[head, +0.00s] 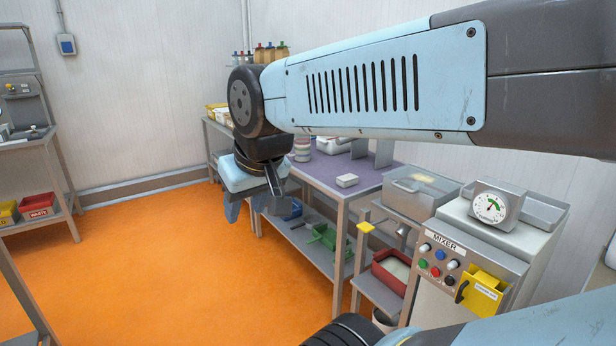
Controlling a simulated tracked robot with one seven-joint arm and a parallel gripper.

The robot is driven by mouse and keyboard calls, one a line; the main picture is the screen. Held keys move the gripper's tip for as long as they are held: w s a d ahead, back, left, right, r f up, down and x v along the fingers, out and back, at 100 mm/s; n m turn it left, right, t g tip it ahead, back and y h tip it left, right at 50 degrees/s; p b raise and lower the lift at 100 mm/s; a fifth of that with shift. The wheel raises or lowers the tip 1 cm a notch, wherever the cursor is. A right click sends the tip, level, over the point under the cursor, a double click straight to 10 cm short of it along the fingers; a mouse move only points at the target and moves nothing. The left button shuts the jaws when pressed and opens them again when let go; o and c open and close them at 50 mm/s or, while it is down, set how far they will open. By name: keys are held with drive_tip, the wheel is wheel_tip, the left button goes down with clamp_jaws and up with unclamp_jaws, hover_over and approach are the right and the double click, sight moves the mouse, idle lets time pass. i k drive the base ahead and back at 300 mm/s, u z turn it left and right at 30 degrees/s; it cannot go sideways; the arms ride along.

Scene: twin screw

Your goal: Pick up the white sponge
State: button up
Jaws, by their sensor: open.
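A small white block (347,181), which looks like the white sponge, lies flat on the purple top of a workbench (316,172), near its right end. My gripper (251,210) hangs in front of the bench's left part, with its fingers pointing down. It is open and nothing shows between its fingers. It appears to the left of the white block in the picture, clearly apart from it. My forearm crosses the upper right and hides part of the bench's back.
Green and blue items lie on the lower shelf. A rack with red and yellow bins stands far left. The orange floor (150,270) is clear.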

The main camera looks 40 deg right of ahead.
sight(348, 180)
drive_tip(key=z, duration=0.25)
drive_tip(key=i, duration=1.1)
drive_tip(key=z, duration=0.75)
drive_tip(key=i, duration=0.7)
drive_tip(key=z, duration=0.3)
drive_tip(key=k, duration=0.95)
drive_tip(key=z, duration=0.2)
drive_tip(key=i, duration=0.95)
drive_tip(key=u, duration=0.1)
